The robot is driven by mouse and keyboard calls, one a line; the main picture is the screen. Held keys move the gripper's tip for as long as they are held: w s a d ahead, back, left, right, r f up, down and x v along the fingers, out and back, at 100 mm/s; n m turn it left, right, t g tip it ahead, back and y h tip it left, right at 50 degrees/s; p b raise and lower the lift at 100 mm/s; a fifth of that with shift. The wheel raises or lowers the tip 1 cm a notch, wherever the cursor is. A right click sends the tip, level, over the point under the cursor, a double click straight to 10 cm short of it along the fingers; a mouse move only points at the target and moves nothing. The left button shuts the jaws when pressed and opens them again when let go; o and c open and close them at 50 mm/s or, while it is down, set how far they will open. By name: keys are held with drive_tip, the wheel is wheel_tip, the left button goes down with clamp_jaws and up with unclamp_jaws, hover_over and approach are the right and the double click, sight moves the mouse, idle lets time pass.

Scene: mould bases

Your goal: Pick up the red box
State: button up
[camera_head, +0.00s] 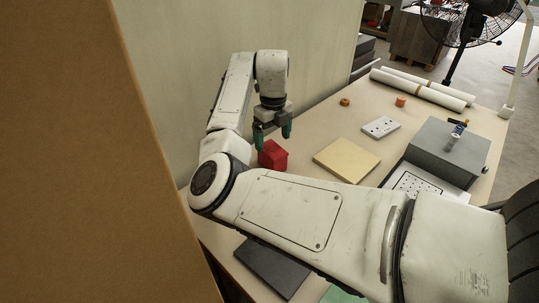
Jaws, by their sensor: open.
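The red box (272,155) sits on the beige table near its left edge by the pale wall. It looks small, with a sloped or house-like top. My gripper (272,136) points down from my bent arm, just above and slightly behind the box as seen here. Its two green-tipped fingers are apart, with nothing visible between them. The lower left part of the box is close to my arm. I cannot tell whether a fingertip touches the box.
A yellow board (347,160) lies right of the box. A grey case (448,150), a white socket plate (381,127), white rolls (425,90) and small orange pieces (401,101) are farther right and back. A dark slab (272,266) lies in front. A brown panel (90,160) fills the left.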

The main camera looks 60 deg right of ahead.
sight(272, 149)
drive_tip(key=shift+f+p, duration=0.9)
drive_tip(key=shift+f, duration=2.65)
drive_tip(key=c, duration=1.3)
drive_tip(key=shift+r, duration=0.1)
